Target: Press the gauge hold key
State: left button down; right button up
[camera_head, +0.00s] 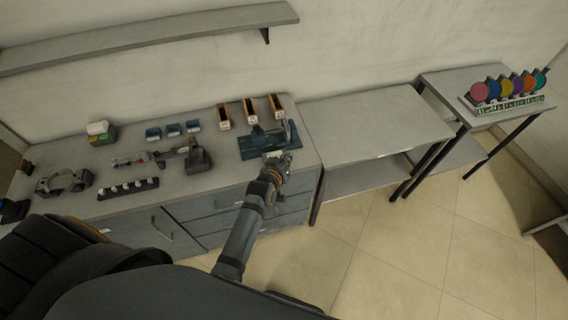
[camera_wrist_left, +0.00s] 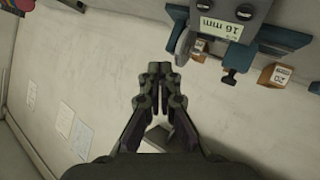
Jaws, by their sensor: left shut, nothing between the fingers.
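The gauge (camera_head: 262,140) is a blue-teal device on the right end of the grey workbench in the head view. In the left wrist view the gauge (camera_wrist_left: 240,40) is at the top right, with a pale label reading "16 mm" and a grey disc at its left side. I cannot tell which part is the hold key. My left gripper (camera_head: 278,158) is at the front edge of the gauge in the head view, covering part of it. In the wrist view its fingers (camera_wrist_left: 160,74) are together and empty, left of and below the gauge. My right gripper is not in view.
Orange-brown labelled holders (camera_head: 250,111) stand behind the gauge. Small blue bins (camera_head: 173,130), a power tool (camera_head: 196,157) and a black strip with white pieces (camera_head: 128,188) lie to the left. A bare table (camera_head: 375,120) and a rack of coloured discs (camera_head: 508,100) stand right.

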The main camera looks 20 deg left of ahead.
pick_arm(q)
notch_tip(320, 180, down, 8)
jog(key=w+a+b, duration=0.2)
jog(key=w+b, duration=0.1)
jog(key=b, duration=0.4)
jog(key=shift+r, duration=0.25)
dwell(0.8)
jog(key=shift+w+f, duration=0.1)
jog(key=shift+f, duration=0.25)
